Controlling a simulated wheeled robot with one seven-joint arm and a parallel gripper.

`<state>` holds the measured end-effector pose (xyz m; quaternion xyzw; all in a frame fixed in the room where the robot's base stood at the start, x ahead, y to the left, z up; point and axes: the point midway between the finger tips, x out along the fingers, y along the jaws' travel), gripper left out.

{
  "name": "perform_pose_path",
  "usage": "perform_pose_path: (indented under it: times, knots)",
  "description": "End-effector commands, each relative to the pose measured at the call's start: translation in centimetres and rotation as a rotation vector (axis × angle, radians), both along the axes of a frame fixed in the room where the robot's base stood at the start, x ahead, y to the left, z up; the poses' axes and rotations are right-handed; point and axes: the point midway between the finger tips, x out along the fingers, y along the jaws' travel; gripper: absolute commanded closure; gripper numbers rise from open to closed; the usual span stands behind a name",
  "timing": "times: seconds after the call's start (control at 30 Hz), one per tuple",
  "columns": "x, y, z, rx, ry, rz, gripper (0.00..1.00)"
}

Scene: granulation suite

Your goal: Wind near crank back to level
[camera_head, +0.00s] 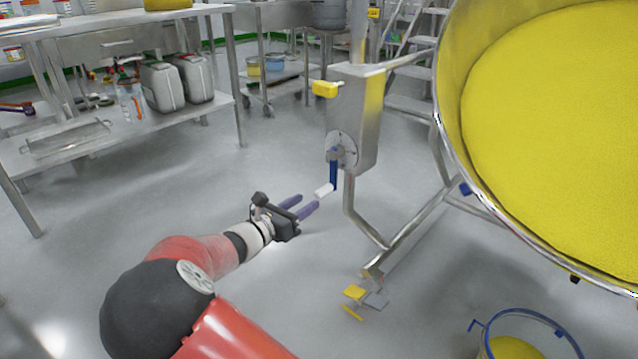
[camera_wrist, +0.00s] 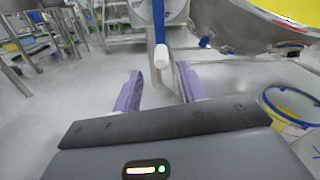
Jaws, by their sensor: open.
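The near crank (camera_head: 333,169) has a blue arm hanging down from a round plate on the steel gearbox, with a white handle (camera_head: 324,190) at its lower end. In the wrist view, the blue crank arm (camera_wrist: 159,22) and white handle (camera_wrist: 161,56) show ahead, between the finger lines. My gripper (camera_head: 306,204) is open and empty, its purple fingers just below and left of the handle, pointing toward it. It also shows in the wrist view (camera_wrist: 157,88). The large steel bowl (camera_head: 452,140) full of yellow powder is to the right and looks tilted.
A yellow knob (camera_head: 325,89) juts from the gearbox (camera_head: 356,120) above the crank. A yellow and grey pedal (camera_head: 355,292) sits on the floor by the stand's foot. A blue-rimmed tub (camera_head: 520,312) is at lower right. A steel bench (camera_head: 120,135) stands left. Floor between is clear.

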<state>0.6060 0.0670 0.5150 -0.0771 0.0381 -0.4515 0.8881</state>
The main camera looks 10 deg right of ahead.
Motion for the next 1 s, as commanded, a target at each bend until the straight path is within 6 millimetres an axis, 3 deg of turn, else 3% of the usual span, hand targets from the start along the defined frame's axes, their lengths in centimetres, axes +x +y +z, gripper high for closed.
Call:
perform_pose_path:
  times: [0.43, 0.87, 1.0]
  knots:
    - [3.7, -5.2, -0.2, 0.002, -0.001, -0.003, 0.58]
    - [4.4, -6.2, 0.0, 0.003, -0.001, -0.001, 0.58]
    - [4.4, -6.2, 0.0, 0.003, -0.001, -0.001, 0.77]
